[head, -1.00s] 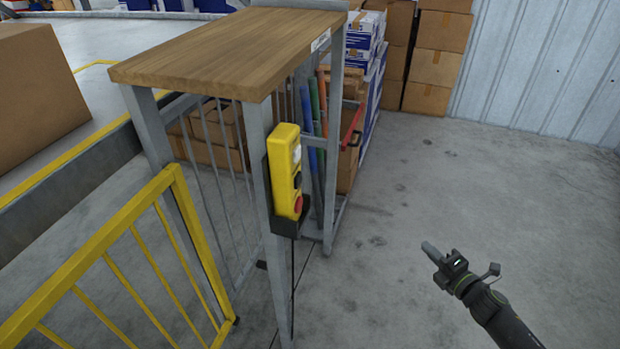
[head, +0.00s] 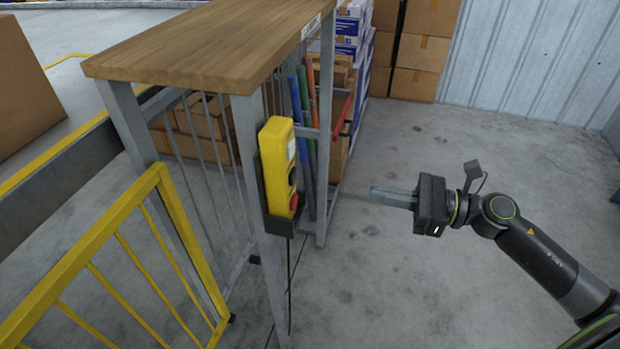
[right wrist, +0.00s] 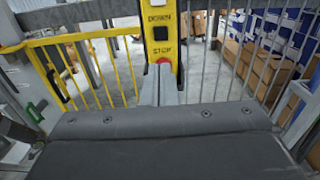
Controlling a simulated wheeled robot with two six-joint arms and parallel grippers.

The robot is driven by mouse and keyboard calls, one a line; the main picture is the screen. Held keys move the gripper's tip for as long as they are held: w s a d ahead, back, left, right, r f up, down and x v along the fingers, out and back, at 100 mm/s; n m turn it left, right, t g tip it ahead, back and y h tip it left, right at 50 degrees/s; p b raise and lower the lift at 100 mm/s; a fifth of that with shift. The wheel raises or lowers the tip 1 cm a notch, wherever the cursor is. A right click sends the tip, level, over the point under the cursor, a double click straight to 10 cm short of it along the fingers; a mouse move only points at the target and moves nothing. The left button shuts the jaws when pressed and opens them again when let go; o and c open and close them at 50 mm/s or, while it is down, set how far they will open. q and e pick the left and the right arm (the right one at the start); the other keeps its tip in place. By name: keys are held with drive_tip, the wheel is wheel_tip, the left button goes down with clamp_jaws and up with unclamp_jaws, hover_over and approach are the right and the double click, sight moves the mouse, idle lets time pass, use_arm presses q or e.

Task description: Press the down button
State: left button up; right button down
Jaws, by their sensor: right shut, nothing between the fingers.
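A yellow control box (head: 278,160) hangs upright in a dark holder on the grey leg of a wood-topped stand. In the right wrist view the box (right wrist: 173,48) reads DOWN above STOP. The dark down button (right wrist: 161,33) is near the top there, and the red stop button (right wrist: 165,61) is lower, partly hidden by my fingers. My right gripper (head: 375,194) is shut and empty, to the right of the box and apart from it in the head view, pointing left. It also shows in the right wrist view (right wrist: 160,70). My left gripper is not in view.
The stand's wooden top (head: 200,50) overhangs the box. A yellow railing (head: 90,260) stands at left. Coloured tubes (head: 300,110) are behind the box, and stacked cartons (head: 418,55) stand at the back. The floor on the right is clear.

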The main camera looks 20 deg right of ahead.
drive_tip(key=p, duration=0.6)
approach(294, 178)
drive_tip(key=x, duration=0.6)
drive_tip(key=shift+w+r, duration=0.15)
drive_tip(key=shift+w+a, duration=0.15)
drive_tip(key=shift+a, duration=0.15)
